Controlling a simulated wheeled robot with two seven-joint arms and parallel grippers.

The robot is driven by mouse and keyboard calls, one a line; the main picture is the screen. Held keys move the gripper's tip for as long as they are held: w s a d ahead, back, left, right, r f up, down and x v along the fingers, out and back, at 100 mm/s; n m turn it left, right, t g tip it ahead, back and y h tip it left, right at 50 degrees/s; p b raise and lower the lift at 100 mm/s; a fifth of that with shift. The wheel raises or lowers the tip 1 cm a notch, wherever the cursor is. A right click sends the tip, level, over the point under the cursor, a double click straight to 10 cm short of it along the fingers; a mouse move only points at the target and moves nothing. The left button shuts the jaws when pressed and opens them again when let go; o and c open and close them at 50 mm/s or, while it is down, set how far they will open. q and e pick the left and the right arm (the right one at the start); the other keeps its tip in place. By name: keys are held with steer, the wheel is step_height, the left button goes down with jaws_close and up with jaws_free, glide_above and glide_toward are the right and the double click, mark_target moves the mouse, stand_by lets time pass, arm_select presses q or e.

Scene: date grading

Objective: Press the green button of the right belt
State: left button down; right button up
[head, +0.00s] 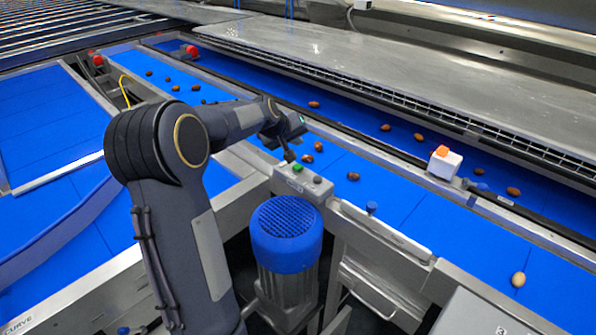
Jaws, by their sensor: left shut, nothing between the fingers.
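A small grey control box (301,186) sits on the near edge of the right blue belt (385,192). On its top is a green button (298,169), with a darker button (317,180) to its right. My left arm reaches in from the left, and my left gripper (290,156) points down, shut and empty. Its fingertips are just beyond and slightly left of the green button in the picture. I cannot tell whether they touch the box. My right gripper is not in view.
Several brown dates lie on the right belt, and a pale one (518,279) lies at lower right. A blue-topped motor (287,232) stands below the box. A white box with an orange top (444,162) stands on the belt's divider. Red knobs (191,51) are at the far end.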

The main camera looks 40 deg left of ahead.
mark_target(296, 168)
arm_select(q)
step_height(296, 168, down, 6)
steer(key=b, duration=0.4)
steer(key=shift+r, duration=0.1)
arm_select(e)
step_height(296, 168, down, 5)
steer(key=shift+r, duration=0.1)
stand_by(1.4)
arm_select(q)
steer(key=shift+f+b, duration=0.4)
steer(key=shift+b, duration=0.05)
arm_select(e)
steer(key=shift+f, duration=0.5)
